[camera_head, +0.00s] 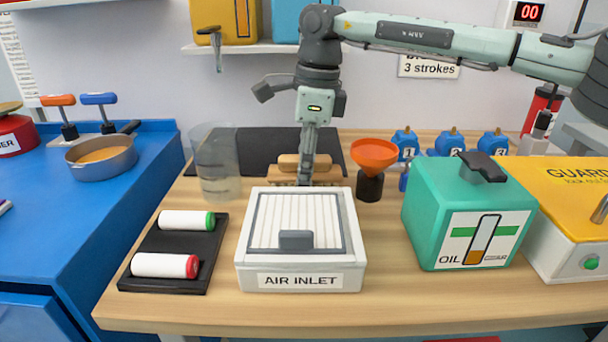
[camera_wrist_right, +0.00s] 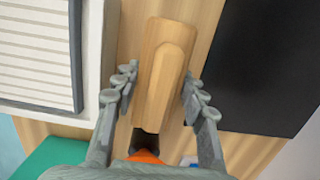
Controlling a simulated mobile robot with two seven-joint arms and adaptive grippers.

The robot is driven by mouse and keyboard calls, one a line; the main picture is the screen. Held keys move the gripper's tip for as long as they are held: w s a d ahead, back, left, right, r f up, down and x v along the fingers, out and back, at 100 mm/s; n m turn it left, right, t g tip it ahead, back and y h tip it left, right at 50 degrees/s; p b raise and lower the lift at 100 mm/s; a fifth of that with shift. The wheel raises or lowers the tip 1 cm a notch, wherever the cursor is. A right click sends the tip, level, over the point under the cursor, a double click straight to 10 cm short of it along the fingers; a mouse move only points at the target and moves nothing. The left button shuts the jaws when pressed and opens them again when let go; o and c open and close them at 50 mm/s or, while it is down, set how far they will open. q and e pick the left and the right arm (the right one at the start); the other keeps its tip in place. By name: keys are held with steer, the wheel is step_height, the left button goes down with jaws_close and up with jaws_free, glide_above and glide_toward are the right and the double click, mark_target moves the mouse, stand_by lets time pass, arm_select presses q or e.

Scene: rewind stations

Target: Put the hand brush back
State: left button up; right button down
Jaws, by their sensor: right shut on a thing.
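The hand brush (camera_head: 287,161) has a light wooden back and is behind the air inlet box, near the front edge of a black mat (camera_head: 262,142). My right gripper (camera_head: 306,178) reaches down onto it from above. In the right wrist view the brush (camera_wrist_right: 164,72) lies lengthwise between the two fingers of my right gripper (camera_wrist_right: 158,85), which is shut on it. Its underside is hidden, and I cannot tell whether it touches the table. My left gripper is not in view.
The air inlet box (camera_head: 298,280) stands just in front. An orange funnel (camera_head: 374,154) on a dark bottle and a green oil can (camera_head: 460,200) stand to the right. A black tray (camera_head: 158,244) holds two white rollers.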

steer(key=shift+f, duration=0.8)
steer(key=c, duration=1)
jaws_free()
steer(key=shift+c, duration=0.2)
steer(key=shift+o, duration=0.8)
steer(key=shift+r, duration=0.35)
step_height(320, 180, up, 3)
steer(key=shift+d+r+b, duration=0.1)
steer(key=shift+d+b, duration=0.05)
steer(key=shift+b, duration=0.15)
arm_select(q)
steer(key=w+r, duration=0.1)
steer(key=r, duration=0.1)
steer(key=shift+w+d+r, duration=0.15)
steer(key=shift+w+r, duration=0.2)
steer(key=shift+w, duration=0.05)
arm_select(e)
steer(key=r, duration=0.5)
steer(key=d+r, duration=0.1)
steer(key=r, duration=0.2)
steer(key=shift+r, duration=0.15)
